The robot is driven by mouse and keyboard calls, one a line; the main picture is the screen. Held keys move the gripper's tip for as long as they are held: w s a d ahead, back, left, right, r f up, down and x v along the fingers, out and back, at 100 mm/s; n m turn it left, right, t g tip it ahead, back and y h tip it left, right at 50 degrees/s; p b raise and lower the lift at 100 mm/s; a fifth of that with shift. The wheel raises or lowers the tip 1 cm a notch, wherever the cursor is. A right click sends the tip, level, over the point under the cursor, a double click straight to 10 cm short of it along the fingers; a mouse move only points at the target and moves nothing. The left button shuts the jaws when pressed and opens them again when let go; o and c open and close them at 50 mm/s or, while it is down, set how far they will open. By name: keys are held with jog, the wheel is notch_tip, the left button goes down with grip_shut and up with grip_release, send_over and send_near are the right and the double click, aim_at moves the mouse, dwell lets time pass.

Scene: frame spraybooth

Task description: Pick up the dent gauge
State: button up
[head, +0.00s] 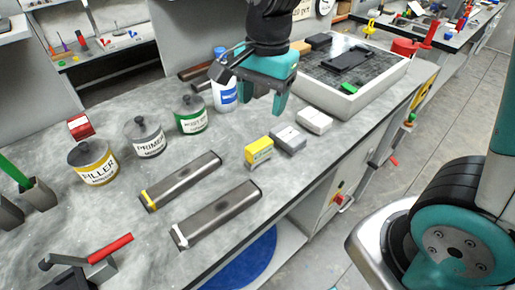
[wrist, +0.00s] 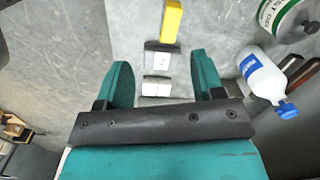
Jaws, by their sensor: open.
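No object carries a readable "dent gauge" label, so I cannot tell for sure which one it is. Three small blocks lie in a row near the bench's front edge: a yellow one (head: 259,152), a grey one with a pale top (head: 289,139) and a whitish one (head: 314,121). My gripper (head: 262,102) is open and empty above the bench, behind this row in the head view. In the wrist view the whitish block (wrist: 156,87) and the grey block (wrist: 160,58) appear between the fingers, with the yellow block (wrist: 172,20) beyond.
Two long dark sanding-block-like bars (head: 183,180) (head: 218,215) lie on the bench at front. Tins marked filler (head: 94,165), primer (head: 146,138) and a green one (head: 191,115) stand left. A white bottle (head: 223,97) stands close to my gripper. A shallow tray (head: 350,98) is right.

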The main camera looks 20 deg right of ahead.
aim_at(260, 144)
jog(key=w+f+m, duration=0.1)
jog(key=f, duration=0.3)
jog(key=w+f+m, duration=0.1)
jog(key=f, duration=0.3)
jog(key=w+d+f+m, duration=0.1)
jog(key=f+m, duration=0.1)
jog(key=f, duration=0.2)
jog(key=shift+f+h+p, duration=0.4)
jog(key=shift+w+f+p, duration=0.1)
jog(key=shift+f+p, duration=0.45)
jog(key=shift+f, duration=2.3)
jog(key=c, duration=1.1)
jog(key=shift+a+r, duration=0.1)
